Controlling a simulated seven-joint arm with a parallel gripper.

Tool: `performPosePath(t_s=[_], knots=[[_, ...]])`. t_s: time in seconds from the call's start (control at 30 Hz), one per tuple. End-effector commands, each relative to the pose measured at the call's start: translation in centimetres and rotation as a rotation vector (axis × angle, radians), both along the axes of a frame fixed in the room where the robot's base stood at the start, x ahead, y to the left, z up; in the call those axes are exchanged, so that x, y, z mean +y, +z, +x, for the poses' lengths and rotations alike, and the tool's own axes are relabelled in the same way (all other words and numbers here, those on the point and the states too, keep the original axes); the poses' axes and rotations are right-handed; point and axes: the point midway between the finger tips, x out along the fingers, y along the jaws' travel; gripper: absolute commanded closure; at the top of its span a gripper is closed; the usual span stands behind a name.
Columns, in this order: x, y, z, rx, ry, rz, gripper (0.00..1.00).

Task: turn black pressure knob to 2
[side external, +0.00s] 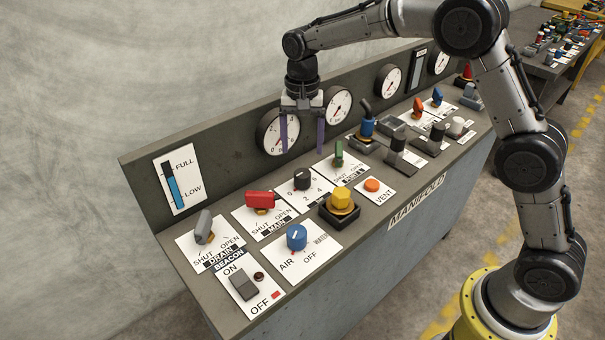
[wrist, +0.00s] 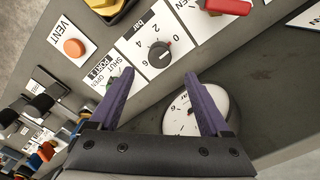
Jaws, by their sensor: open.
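The black pressure knob (side external: 302,179) sits on a white plate marked 0, 2 and 4, towards the back of the sloped panel. In the wrist view the fingertips (wrist: 158,76) lie on either side below the knob, in front of the gauge.
A red handle (side external: 261,199) is left of the knob, a green lever (side external: 339,153) right, and a yellow knob (side external: 342,198) in front. A round gauge (side external: 279,132) stands on the back wall behind my fingers. The blue AIR knob (side external: 297,237) is nearer the front edge.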

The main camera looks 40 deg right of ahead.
Motion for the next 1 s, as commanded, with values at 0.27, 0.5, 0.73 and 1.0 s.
performPosePath(t_s=[0.27, 0.5, 0.73, 1.0], knots=[[0.0, -5.6, -0.1, 0.005, 0.000, -0.001, 0.19], [0.0, -8.7, -0.1, 0.003, 0.000, 0.000, 0.19], [0.0, -9.5, -0.1, 0.001, 0.000, 0.000, 0.19], [0.0, -9.5, -0.1, 0.001, 0.000, 0.001, 0.32]])
